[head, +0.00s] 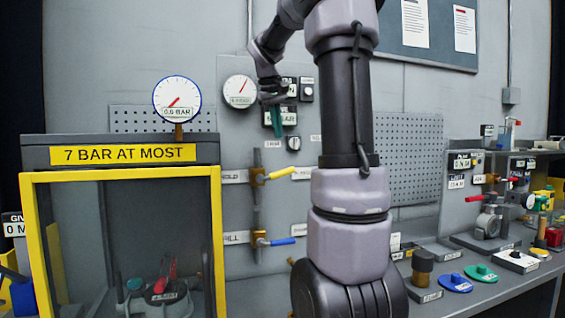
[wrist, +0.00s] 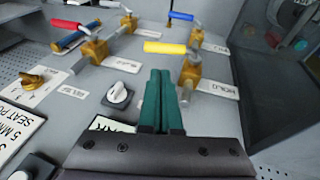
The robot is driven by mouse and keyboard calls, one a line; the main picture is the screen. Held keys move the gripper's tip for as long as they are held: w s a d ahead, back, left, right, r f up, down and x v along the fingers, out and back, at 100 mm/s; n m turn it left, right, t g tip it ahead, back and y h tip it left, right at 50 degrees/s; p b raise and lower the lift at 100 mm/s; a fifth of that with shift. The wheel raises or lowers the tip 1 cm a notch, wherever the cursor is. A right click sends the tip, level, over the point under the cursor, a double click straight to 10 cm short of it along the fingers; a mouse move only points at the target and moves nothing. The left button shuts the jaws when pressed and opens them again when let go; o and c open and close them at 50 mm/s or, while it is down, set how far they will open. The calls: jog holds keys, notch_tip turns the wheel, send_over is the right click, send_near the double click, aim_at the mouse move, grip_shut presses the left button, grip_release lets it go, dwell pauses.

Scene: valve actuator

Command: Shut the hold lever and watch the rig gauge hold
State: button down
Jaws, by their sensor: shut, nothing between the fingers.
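The hold lever has a yellow handle (head: 281,173) on a brass valve beside a HOLD label. It sticks out to the right, across the vertical pipe. In the wrist view the yellow handle (wrist: 165,47) lies just beyond my fingertips, apparently apart from them. My gripper (head: 275,124) has green fingers and is above the lever in the head view. In the wrist view the fingers (wrist: 161,72) are together, with nothing between them. A round gauge (head: 177,100) on the yellow-framed box reads 0.6 BAR. Another gauge (head: 240,91) is on the wall; I cannot tell which is the rig gauge.
A blue-handled valve (head: 280,241) by the FILL label is below the hold valve. A red-handled valve (wrist: 70,25) and a white knob (wrist: 118,95) are left of my fingers in the wrist view. The yellow-framed box (head: 217,240) stands at left. Bench fittings crowd the right.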

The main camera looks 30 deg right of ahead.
aim_at(287, 170)
jog(key=x, duration=1.1)
jog(key=shift+s+d+f, duration=0.1)
jog(key=shift+d+f, duration=0.2)
jog(key=shift+f, duration=0.25)
jog(key=shift+s+d+f, duration=0.15)
jog(key=shift+d+f, duration=0.15)
jog(key=shift+f, duration=0.25)
jog(key=s+r, duration=0.3)
jog(key=r, duration=1.1)
jog(key=s+a+f+t+y, duration=0.1)
jog(key=s+a+f, duration=0.3)
jog(key=s+a, duration=0.2)
jog(key=s+a+f+m+t+y, duration=0.1)
jog(key=s+a+f+t+y, duration=0.1)
jog(key=s+a+f, duration=0.2)
jog(key=s+a+f+m+t+y, duration=0.1)
jog(key=s+a+f, duration=0.3)
jog(key=s+a, duration=0.6)
jog(key=shift+a+t+y, duration=0.4)
jog(key=shift+a+y, duration=0.3)
jog(key=shift+a, duration=0.5)
dwell(1.2)
